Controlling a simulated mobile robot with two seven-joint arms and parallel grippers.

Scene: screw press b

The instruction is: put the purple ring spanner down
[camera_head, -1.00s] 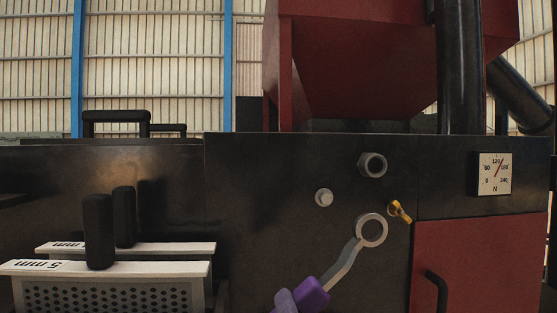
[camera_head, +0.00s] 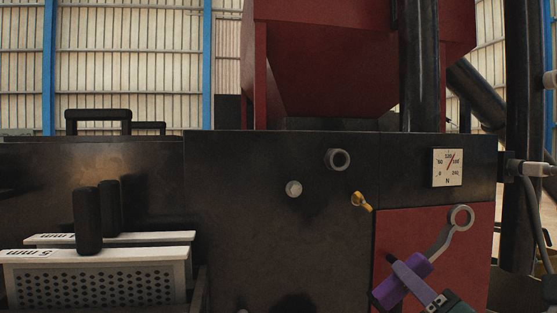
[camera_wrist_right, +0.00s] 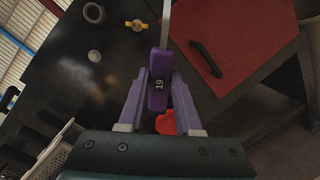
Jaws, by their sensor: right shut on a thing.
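The purple ring spanner has a purple handle (camera_head: 388,291) and a grey shank that ends in an open ring (camera_head: 461,217). My right gripper (camera_head: 408,276) is shut on the handle and holds the spanner tilted, ring up and to the right, in front of the red door. In the right wrist view the purple handle (camera_wrist_right: 158,88), marked 19, sits between the fingertips of my right gripper (camera_wrist_right: 158,80). The ring is cut off by the top edge there. My left gripper is not in view.
The dark machine panel carries a hex nut (camera_head: 337,159), a round bolt head (camera_head: 293,188), a yellow wing fitting (camera_head: 361,201) and a dial gauge (camera_head: 447,168). Perforated baskets with black handles (camera_head: 88,222) stand at left. A red thing (camera_wrist_right: 166,123) shows below the handle.

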